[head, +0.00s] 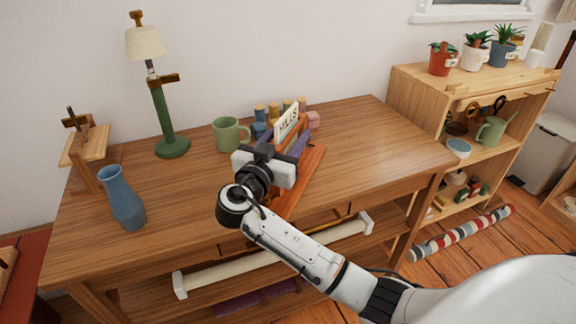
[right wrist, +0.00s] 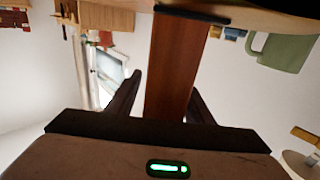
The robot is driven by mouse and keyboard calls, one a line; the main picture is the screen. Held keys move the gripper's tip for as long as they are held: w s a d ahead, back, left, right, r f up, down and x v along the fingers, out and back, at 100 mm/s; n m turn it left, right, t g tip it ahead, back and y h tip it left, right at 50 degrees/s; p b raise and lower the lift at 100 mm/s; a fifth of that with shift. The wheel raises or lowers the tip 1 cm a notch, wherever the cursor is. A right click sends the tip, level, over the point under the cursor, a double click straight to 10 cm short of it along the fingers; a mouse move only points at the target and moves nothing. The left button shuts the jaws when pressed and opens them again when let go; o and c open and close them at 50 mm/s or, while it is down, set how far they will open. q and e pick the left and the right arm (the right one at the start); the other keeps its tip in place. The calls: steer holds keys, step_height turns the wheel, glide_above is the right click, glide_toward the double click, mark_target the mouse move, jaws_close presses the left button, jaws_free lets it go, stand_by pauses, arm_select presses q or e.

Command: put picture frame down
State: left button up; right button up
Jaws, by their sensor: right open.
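The right wrist view shows the two dark fingers apart, one on each side of a reddish-brown wooden board (right wrist: 176,70). The board stands between them, with a gap visible on at least one side. In the head view a reddish wooden piece (head: 308,172), likely the picture frame, shows beside and behind the gripper on the tabletop. Its face is hidden. My left gripper is not in view.
A white sign reading "HILLS" (head: 287,122), a green mug (head: 230,134) and small coloured items stand just behind. A green lamp (head: 165,120), blue vase (head: 121,198) and small wooden stand (head: 86,150) are left. The table's (head: 385,140) right part is clear; a shelf (head: 470,85) stands beyond.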

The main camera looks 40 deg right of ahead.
jaws_close()
stand_by(1.4)
steer(key=shift+r, duration=0.3)
